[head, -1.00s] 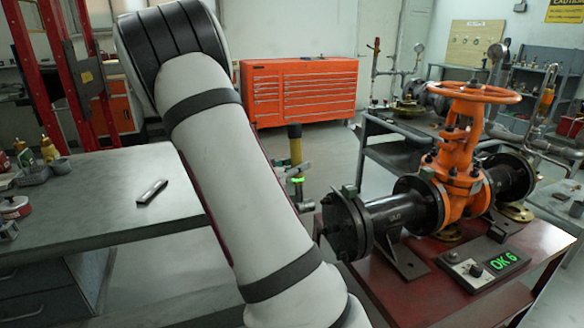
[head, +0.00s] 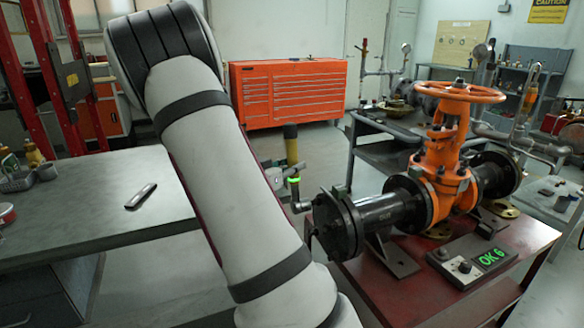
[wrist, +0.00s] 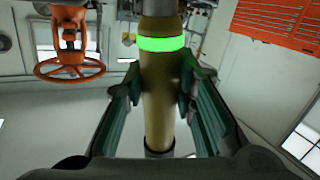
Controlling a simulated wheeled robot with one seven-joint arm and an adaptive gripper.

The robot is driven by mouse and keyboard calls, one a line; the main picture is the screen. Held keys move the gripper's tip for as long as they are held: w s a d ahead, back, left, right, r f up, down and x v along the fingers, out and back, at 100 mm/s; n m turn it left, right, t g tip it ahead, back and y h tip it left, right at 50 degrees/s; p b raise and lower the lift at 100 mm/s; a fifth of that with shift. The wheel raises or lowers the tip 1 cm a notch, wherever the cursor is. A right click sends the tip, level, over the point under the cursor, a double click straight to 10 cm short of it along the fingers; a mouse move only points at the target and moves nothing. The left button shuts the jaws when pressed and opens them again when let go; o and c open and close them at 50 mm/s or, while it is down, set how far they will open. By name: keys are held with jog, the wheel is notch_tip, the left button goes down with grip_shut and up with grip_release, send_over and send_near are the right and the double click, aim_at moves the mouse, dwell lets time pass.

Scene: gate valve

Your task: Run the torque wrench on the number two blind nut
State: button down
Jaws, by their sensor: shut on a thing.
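The torque wrench has a yellow-brown body with a lit green ring and a dark end. It stands near upright in the head view (head: 292,150) and the wrist view (wrist: 160,90). My gripper (wrist: 160,100) is shut around its body, a finger on each side. In the head view my arm hides most of the gripper. The wrench's dark lower end is close to the left face of the black blind flange (head: 338,226). I cannot tell whether it touches a nut or which one. The orange gate valve (head: 445,180) stands right of the flange.
A control box (head: 475,260) reading "OK 6" sits on the red stand (head: 400,290). A grey bench (head: 90,220) with a small dark object (head: 141,196) is at left. An orange tool chest (head: 290,95) stands behind. Open floor lies between.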

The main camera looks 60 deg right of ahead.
jog(key=shift+s+d+r, duration=0.1)
jog(key=shift+s+d, duration=0.05)
jog(key=shift+d, duration=0.1)
jog(key=shift+s+d, duration=0.35)
jog(key=shift+d, duration=0.25)
jog(key=shift+s+d, duration=0.35)
jog(key=shift+d, duration=0.2)
jog(key=shift+s+d, duration=0.2)
jog(key=shift+d, duration=0.05)
dwell(1.1)
jog(key=shift+w+a+p, duration=0.1)
jog(key=shift+a+p, duration=0.05)
jog(key=shift+p, duration=0.2)
dwell(0.4)
jog(key=shift+w+a, duration=0.6)
jog(key=shift+a, duration=0.35)
jog(key=shift+w+a, duration=0.6)
jog(key=shift+a, duration=0.35)
